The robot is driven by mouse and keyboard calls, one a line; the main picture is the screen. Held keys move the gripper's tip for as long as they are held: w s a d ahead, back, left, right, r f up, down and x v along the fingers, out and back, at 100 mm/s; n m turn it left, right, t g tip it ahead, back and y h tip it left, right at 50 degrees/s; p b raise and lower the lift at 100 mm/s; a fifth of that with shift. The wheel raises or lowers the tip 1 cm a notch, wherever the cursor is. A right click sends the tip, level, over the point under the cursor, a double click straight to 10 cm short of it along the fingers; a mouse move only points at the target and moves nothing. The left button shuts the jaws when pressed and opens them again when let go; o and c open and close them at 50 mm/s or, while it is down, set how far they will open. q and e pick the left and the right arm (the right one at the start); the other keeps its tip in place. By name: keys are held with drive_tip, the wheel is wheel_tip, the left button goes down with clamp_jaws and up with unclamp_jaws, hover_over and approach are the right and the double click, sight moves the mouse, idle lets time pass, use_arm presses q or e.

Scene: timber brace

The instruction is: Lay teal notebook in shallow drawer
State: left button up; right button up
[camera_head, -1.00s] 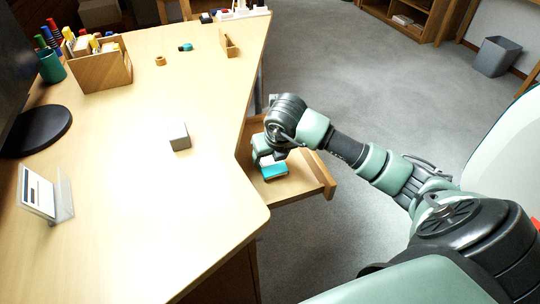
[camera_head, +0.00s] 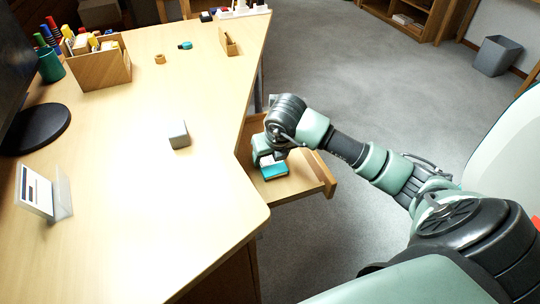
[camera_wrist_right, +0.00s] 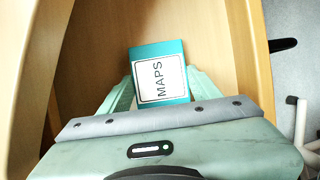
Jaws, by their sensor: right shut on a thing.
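The teal notebook (camera_head: 275,171) has a white label reading "MAPS", which shows in the right wrist view (camera_wrist_right: 160,82). It is inside the open shallow drawer (camera_head: 307,180), low over or on the drawer floor; I cannot tell whether it touches. My right gripper (camera_head: 268,158) reaches down into the drawer and is shut on the notebook; its fingers (camera_wrist_right: 158,90) show on both sides of it in the wrist view. The drawer's bare floor and side walls show around the notebook in the wrist view (camera_wrist_right: 100,40). My left gripper is not in view.
The desk (camera_head: 160,200) stands left of the drawer. A small grey block (camera_head: 179,134), a card stand (camera_head: 42,192) and a wooden organiser (camera_head: 101,72) are on it. The drawer's front and right part is clear. Carpet lies beyond.

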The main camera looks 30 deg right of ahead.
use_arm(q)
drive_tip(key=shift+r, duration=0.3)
use_arm(e)
drive_tip(key=shift+f, duration=0.1)
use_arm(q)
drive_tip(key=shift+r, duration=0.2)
use_arm(e)
drive_tip(key=o, duration=1.5)
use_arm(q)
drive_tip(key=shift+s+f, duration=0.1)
